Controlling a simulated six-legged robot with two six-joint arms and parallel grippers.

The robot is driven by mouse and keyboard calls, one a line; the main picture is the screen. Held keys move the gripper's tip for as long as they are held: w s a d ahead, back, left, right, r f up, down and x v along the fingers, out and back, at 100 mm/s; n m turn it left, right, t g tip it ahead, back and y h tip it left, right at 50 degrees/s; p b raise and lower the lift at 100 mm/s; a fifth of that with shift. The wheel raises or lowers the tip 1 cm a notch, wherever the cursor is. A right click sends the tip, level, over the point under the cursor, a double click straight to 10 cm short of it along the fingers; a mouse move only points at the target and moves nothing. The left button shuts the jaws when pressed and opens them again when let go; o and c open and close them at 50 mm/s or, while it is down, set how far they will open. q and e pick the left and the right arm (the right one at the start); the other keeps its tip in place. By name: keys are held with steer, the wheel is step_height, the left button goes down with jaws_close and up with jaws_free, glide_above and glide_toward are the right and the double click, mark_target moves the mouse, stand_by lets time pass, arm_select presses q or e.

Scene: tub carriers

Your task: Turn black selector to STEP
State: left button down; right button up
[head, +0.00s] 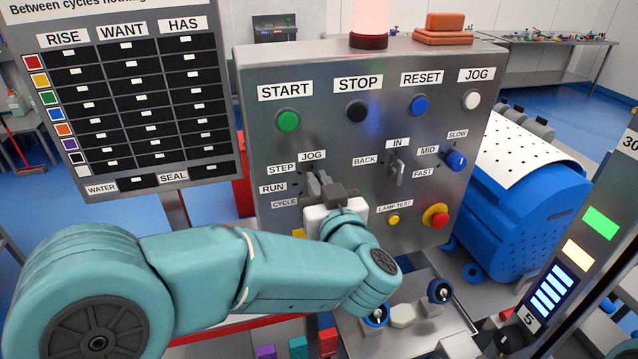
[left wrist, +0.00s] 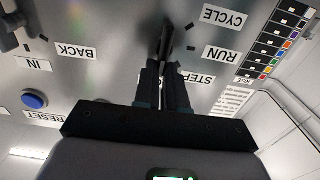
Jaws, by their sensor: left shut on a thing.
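The black selector (left wrist: 165,38) is on the grey control panel (head: 440,215), among the labels STEP (head: 282,168), JOG (head: 312,155), RUN (head: 272,188) and CYCLE (head: 285,203). My left gripper (head: 319,184) is at the panel, its fingers shut on the selector. In the left wrist view the fingers (left wrist: 165,78) close around the selector's dark handle, and the labels appear upside down. The gripper hides much of the knob, so I cannot tell which label it points to. My right gripper is not in view.
The START (head: 288,121), STOP (head: 357,111) and RESET (head: 418,105) buttons are above. A grey lever (head: 396,172), a blue selector (head: 456,160) and a red emergency button (head: 436,215) are to the right. A status board (head: 120,184) stands at left.

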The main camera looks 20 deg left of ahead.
arm_select(q)
steer(key=shift+s+a+f+n+b, duration=0.15)
steer(key=shift+a+n+b, duration=0.1)
steer(key=shift+n+b, duration=1.3)
steer(key=shift+s+a+f+n+b, duration=0.1)
steer(key=shift+s+a+n+b, duration=0.1)
steer(key=shift+n+b, duration=1.4)
steer(key=shift+s+a+f+n+b, duration=0.15)
steer(key=shift+a+n+b, duration=0.1)
steer(key=shift+n+b, duration=1.3)
steer(key=shift+r, duration=0.1)
steer(key=c, duration=1.2)
jaws_free()
steer(key=shift+s, duration=0.1)
